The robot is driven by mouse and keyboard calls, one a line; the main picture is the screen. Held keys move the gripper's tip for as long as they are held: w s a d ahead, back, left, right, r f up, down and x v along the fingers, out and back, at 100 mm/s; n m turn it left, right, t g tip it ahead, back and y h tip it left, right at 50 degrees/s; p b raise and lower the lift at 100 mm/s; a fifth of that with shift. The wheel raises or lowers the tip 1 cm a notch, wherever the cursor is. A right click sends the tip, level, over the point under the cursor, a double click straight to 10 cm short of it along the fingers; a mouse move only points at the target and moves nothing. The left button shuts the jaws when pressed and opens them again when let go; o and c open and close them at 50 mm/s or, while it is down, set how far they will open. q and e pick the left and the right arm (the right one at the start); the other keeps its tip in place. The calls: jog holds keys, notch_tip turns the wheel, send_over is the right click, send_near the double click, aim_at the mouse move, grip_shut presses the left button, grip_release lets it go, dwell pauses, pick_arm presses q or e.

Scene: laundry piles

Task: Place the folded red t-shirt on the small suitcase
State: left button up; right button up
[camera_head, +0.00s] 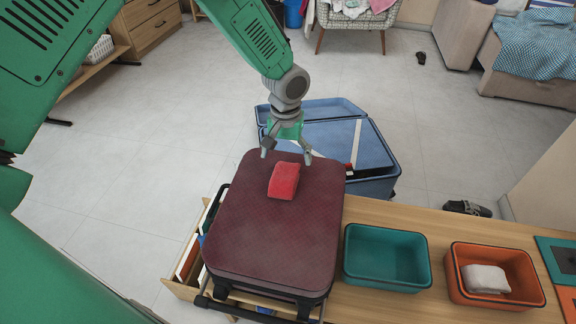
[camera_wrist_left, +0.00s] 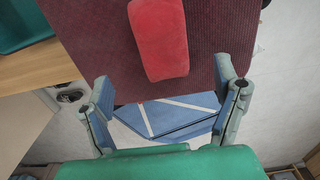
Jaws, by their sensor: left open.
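The folded red t-shirt (camera_head: 284,181) lies flat on top of the small maroon suitcase (camera_head: 275,235), near its far end. In the left wrist view the red t-shirt (camera_wrist_left: 160,40) rests on the suitcase's ribbed top (camera_wrist_left: 100,50). My left gripper (camera_head: 287,156) is open and empty over the suitcase's far edge, just beyond the t-shirt. In the left wrist view its two spread fingers (camera_wrist_left: 168,95) stand apart on either side, with nothing between them. The t-shirt is clear of the fingers. My right gripper is not in view.
The suitcase sits on a wooden table (camera_head: 450,222). A teal bin (camera_head: 387,257) is to its right, then an orange bin (camera_head: 497,276) holding a folded white cloth (camera_head: 486,279). An open blue suitcase (camera_head: 375,150) lies on the floor behind. The floor at left is clear.

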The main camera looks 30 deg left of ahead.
aim_at(287, 173)
pick_arm(q)
jog(key=r, duration=0.4)
jog(key=shift+d+r+p, duration=0.35)
jog(key=shift+r, duration=0.05)
jog(key=shift+a+f, duration=0.1)
jog(key=shift+a, duration=0.2)
jog(key=shift+s, duration=0.1)
